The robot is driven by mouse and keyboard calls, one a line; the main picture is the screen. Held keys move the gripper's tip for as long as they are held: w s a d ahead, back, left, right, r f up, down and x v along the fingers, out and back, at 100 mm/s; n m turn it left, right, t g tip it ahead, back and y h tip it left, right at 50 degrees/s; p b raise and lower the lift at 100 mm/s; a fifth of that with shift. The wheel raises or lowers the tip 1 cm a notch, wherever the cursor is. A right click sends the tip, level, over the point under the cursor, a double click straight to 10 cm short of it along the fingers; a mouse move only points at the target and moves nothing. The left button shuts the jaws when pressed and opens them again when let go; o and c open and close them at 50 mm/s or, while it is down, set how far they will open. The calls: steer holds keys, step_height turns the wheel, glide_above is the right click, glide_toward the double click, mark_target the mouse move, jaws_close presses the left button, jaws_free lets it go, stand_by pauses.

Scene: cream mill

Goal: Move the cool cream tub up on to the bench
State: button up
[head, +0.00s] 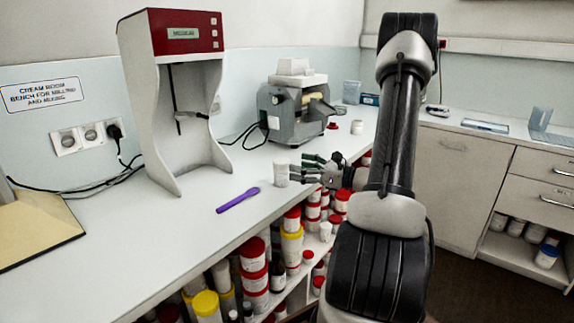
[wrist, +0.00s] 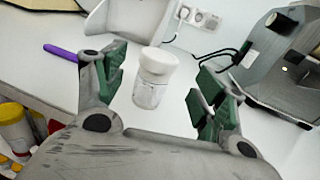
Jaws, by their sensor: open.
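A small tub with a white lid and a pale body stands upright on the bench top near its front edge; I take it as the cream tub (head: 281,172). In the wrist view the tub (wrist: 152,80) is between the spread green-padded fingers, with a gap on both sides. I cannot read its label. My gripper (head: 306,170) is open, just right of the tub in the head view, low over the bench edge, and holds nothing. The bench (head: 215,240) is pale, and the tub rests on it.
A purple spatula (head: 238,200) lies to the left on the bench. A red-topped mixing stand (head: 185,32) and a grey mill (head: 300,112) stand behind. Shelves below the bench hold several red- and yellow-lidded tubs (head: 254,254). The bench around the tub is mostly clear.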

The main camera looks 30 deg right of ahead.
steer(key=s+a+r+n+g+y, duration=0.1)
steer(key=s+a+r+n+g, duration=0.2)
steer(key=s+a+n+g, duration=0.4)
steer(key=s+a+r+n+g+y, duration=0.1)
steer(key=s+a+r+n+g, duration=0.3)
steer(key=s+a+n, duration=0.45)
steer(key=s+r+n+g+h, duration=0.2)
steer(key=s+n+g+h, duration=0.2)
steer(key=s+n+h, duration=0.3)
steer(key=s+d+r+n+t+h, duration=0.2)
steer(key=d+r+n+t+h, duration=0.2)
steer(key=n, duration=0.3)
steer(key=shift+d+r, duration=0.25)
steer(key=shift+r, duration=0.15)
steer(key=shift+s+d, duration=0.1)
